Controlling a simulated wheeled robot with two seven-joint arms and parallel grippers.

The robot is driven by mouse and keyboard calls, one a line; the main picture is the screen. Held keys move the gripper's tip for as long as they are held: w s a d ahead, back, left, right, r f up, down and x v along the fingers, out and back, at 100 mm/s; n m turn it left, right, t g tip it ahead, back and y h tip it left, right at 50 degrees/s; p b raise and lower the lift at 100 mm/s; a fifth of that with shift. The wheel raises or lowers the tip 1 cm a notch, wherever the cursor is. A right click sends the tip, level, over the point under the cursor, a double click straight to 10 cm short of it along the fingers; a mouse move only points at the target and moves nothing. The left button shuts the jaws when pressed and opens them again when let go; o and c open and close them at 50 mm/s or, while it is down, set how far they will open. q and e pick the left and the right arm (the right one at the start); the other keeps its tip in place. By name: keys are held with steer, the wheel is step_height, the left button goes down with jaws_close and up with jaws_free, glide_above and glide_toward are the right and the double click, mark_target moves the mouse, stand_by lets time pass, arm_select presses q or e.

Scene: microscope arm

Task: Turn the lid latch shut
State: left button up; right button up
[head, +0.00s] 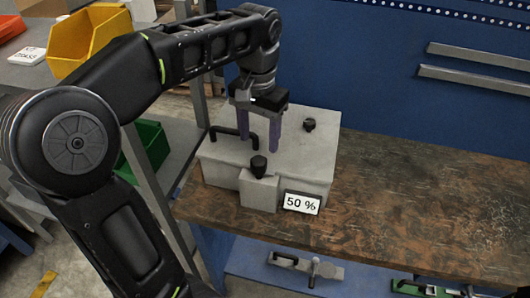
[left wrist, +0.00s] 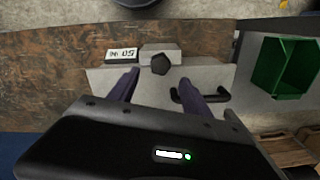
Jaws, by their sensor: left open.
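A grey box (head: 310,150) with a flat lid stands on the workbench's left end. A dark faceted knob (head: 258,167) sits on a grey block at its front; it also shows in the left wrist view (left wrist: 160,64). A black bent bar (head: 222,131) lies on the lid's left side, and a small black knob (head: 310,125) is at the back right. Which part is the latch I cannot tell for certain. My left gripper (head: 258,143) points down over the lid, behind the front knob, its two purple fingers apart with nothing between them. My right gripper is out of view.
A "50 %" sign (head: 302,202) is at the box's front right. The wooden bench top (head: 420,190) is clear to the right. A green bin (head: 147,150) and a yellow bin (head: 85,40) are on shelves at the left. A blue panel (head: 370,70) rises behind.

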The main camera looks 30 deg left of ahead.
mark_target(259, 160)
arm_select(q)
steer(key=shift+s, duration=0.2)
steer(key=shift+w+f, duration=0.15)
steer(key=shift+f, duration=0.4)
step_height(259, 160, down, 7)
steer(key=shift+r, duration=0.1)
jaws_close()
stand_by(0.4)
